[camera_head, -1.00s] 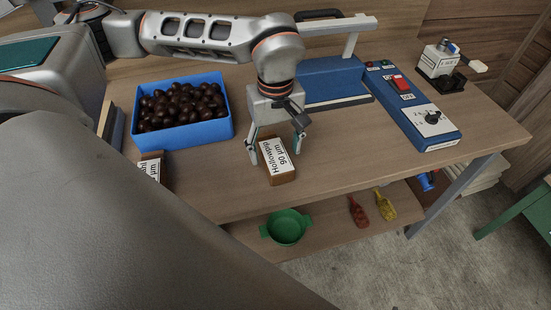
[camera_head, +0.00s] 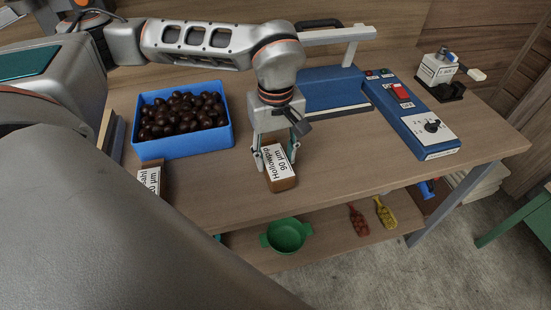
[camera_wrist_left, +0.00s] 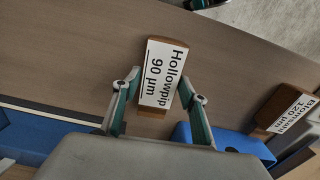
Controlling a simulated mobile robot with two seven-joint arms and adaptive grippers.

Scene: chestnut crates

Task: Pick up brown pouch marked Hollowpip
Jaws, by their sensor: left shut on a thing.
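The brown pouch marked Hollowpip 90 µm (camera_head: 282,178) stands on the wooden tabletop near its front edge, its white label facing up. My left gripper (camera_head: 275,158) reaches down over it from behind and is shut on it, one finger on each side. In the left wrist view the pouch (camera_wrist_left: 153,108) is between the two fingertips (camera_wrist_left: 159,80), with its label readable. I cannot make out any gap under the pouch. My right gripper is not in view.
Another brown pouch (camera_head: 151,165), marked 120 µm, stands to the left, partly hidden by my arm. A blue crate (camera_head: 190,146) of chestnuts is behind it. A blue sealer (camera_head: 330,90) and control box (camera_head: 410,122) stand at right. A green bowl (camera_head: 287,236) is on the shelf below.

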